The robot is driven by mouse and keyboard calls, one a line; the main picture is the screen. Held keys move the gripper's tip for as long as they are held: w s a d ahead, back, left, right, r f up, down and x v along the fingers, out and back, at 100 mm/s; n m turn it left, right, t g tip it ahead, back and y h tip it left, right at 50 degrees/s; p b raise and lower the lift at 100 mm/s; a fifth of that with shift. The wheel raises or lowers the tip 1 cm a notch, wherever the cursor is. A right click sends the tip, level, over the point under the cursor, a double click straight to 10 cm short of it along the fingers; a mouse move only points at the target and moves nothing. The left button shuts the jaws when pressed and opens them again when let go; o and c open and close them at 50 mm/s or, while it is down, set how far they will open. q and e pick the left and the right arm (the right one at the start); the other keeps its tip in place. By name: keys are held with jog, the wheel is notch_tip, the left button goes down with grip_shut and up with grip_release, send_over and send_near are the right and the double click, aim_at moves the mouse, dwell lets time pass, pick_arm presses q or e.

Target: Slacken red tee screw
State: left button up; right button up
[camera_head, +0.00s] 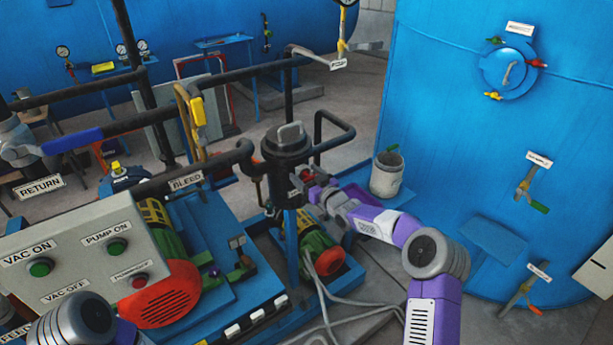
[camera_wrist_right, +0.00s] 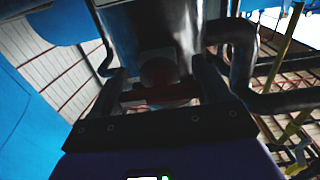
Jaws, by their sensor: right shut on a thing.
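The red tee screw (camera_wrist_right: 160,94) shows in the right wrist view as a dark red crossbar with a rounded middle, on the side of a dark upright vessel. The vessel (camera_head: 288,150) stands in the middle of the head view and has a grey lid handle on top. My right gripper (camera_head: 309,184) reaches its side from the right. In the wrist view its two fingers (camera_wrist_right: 160,90) stand either side of the crossbar and are shut on it. In the head view the fingers mostly hide the screw. My left gripper is out of view; only part of its arm shows at lower left.
Dark pipes (camera_head: 205,160) run left from the vessel, and a bent pipe (camera_head: 345,130) loops close on its right. A panel with buttons (camera_head: 85,255) stands at lower left. A bucket (camera_head: 387,175) and a large blue tank (camera_head: 460,130) are at right.

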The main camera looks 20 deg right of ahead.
jog(key=shift+f+n+b, duration=0.15)
jog(key=shift+n+b, duration=0.35)
jog(key=shift+b, duration=0.25)
jog(key=n+b, duration=0.5)
jog(key=b, duration=0.2)
jog(key=shift+f+n, duration=0.1)
jog(key=shift+n, duration=0.2)
jog(key=n+b, duration=0.3)
jog(key=shift+a+n, duration=0.1)
jog(key=shift+n, duration=0.2)
jog(key=n+b, duration=0.2)
jog(key=n, duration=0.1)
jog(key=shift+n+b, duration=0.3)
jog(key=shift+b, duration=0.1)
jog(key=n+b, duration=0.2)
jog(key=n, duration=0.2)
jog(key=shift+n+b, duration=0.3)
jog(key=shift+b, duration=0.1)
jog(key=n+b, duration=0.2)
jog(key=n, duration=0.2)
jog(key=shift+n, duration=0.3)
jog(key=n+b, duration=0.1)
jog(key=n, duration=0.2)
jog(key=shift+b, duration=0.3)
jog(key=shift+n, duration=1.7)
